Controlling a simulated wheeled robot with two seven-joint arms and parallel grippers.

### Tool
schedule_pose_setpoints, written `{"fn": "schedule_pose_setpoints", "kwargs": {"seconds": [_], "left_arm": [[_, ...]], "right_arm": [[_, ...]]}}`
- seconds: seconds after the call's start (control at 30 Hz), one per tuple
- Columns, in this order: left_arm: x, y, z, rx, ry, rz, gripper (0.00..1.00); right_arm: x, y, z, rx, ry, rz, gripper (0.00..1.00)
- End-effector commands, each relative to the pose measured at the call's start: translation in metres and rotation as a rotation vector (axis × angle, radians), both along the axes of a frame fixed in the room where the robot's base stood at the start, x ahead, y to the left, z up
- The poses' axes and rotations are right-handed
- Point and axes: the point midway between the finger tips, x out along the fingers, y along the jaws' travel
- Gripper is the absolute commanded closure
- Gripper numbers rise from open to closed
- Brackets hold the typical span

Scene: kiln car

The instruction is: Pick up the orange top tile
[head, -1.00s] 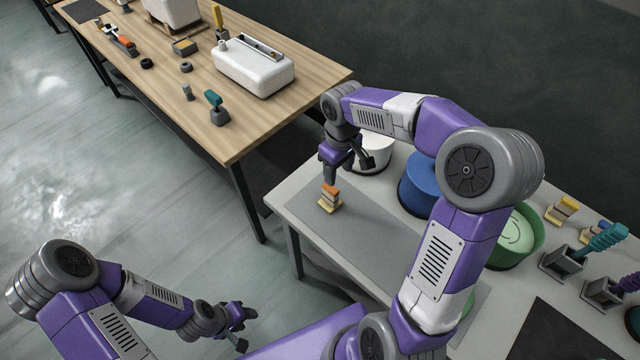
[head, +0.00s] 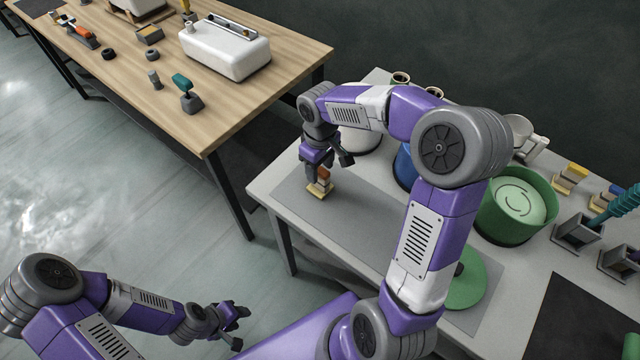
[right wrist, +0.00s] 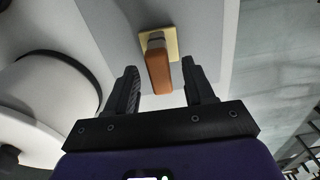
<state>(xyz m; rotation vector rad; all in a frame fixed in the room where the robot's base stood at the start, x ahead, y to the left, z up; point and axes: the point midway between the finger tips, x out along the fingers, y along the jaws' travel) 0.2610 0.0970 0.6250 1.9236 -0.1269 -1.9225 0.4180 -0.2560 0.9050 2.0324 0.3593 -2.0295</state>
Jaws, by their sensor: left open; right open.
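The orange top tile (head: 324,174) is the uppermost piece of a small stack on the grey mat (head: 350,215). Below it are a pale piece and a yellow base tile (head: 318,190). My right gripper (head: 325,168) is open and points down at the stack; a finger partly hides it in the head view. In the right wrist view the orange tile (right wrist: 159,76) lies between the two open fingers (right wrist: 160,82), with a gap on each side. No contact shows. My left gripper (head: 236,322) is open and empty, off the table at lower left.
A white round vessel (head: 362,143), a blue one (head: 402,166) and a green tub (head: 515,205) stand behind and right of the mat. A green disc (head: 465,280) lies near my right arm. The wooden table (head: 220,125) is at the left.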

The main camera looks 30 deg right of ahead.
Motion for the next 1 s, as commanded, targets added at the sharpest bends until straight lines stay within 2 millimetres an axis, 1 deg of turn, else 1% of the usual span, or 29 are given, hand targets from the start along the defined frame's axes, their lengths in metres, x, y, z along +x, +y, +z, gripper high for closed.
{"fn": "schedule_pose_setpoints", "kwargs": {"seconds": [0.03,0.1,0.2,0.43,0.77,0.8,1.0], "left_arm": [[0.000,0.000,-0.008,0.000,0.000,0.000,0.57],[0.000,0.000,-0.013,0.000,0.000,0.000,0.57],[0.000,0.000,-0.016,0.000,0.000,0.000,0.57],[0.000,0.000,-0.015,0.000,0.000,0.000,0.57],[0.000,0.000,-0.015,0.000,0.000,0.000,0.57],[0.000,0.000,-0.015,0.000,0.000,0.000,0.57],[0.000,0.000,-0.015,0.000,0.000,0.000,0.57]], "right_arm": [[-0.001,0.000,-0.013,0.000,0.004,-0.001,0.47],[-0.001,0.000,-0.024,0.000,0.004,-0.001,0.47],[-0.001,0.000,-0.035,0.001,0.004,0.000,0.47],[0.000,0.000,-0.035,0.000,0.001,0.000,0.47],[-0.001,0.000,-0.034,0.000,0.001,0.000,0.97],[-0.001,0.000,-0.034,0.000,0.001,0.000,1.00],[0.000,0.000,-0.034,0.000,0.000,0.000,1.00]]}}
